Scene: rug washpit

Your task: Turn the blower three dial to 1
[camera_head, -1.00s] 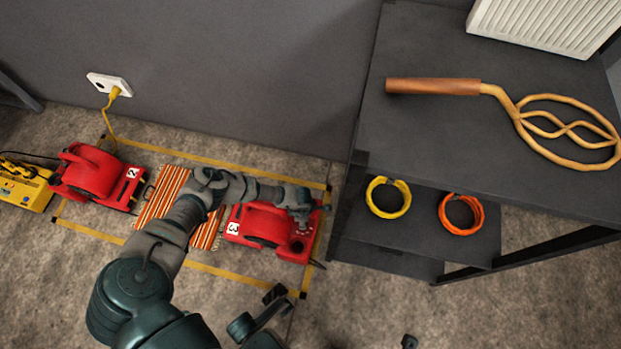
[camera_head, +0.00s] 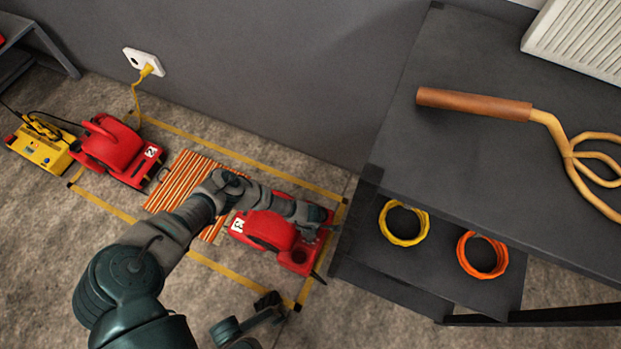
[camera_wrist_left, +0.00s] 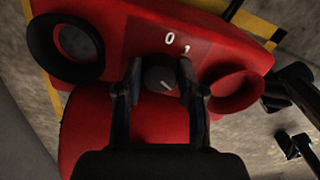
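Blower three (camera_head: 268,229) is red with a white "3" label, on the floor by the shelf. My left gripper (camera_head: 318,232) is above its right end. In the left wrist view the dial (camera_wrist_left: 162,76) is a dark round knob on the red panel (camera_wrist_left: 218,52), with white "0" and "1" marks beyond it. The left gripper's fingers (camera_wrist_left: 163,92) are apart, one on each side of the dial. Small gaps seem to show, so contact is unclear.
A dark shelf (camera_head: 405,170) stands close to the right of blower three, with a wooden-handled beater (camera_head: 475,103) and yellow (camera_head: 404,241) and orange (camera_head: 466,265) rings. A striped rug (camera_head: 180,181) and another red blower (camera_head: 118,152) lie left. Yellow tape (camera_head: 235,160) surrounds the area.

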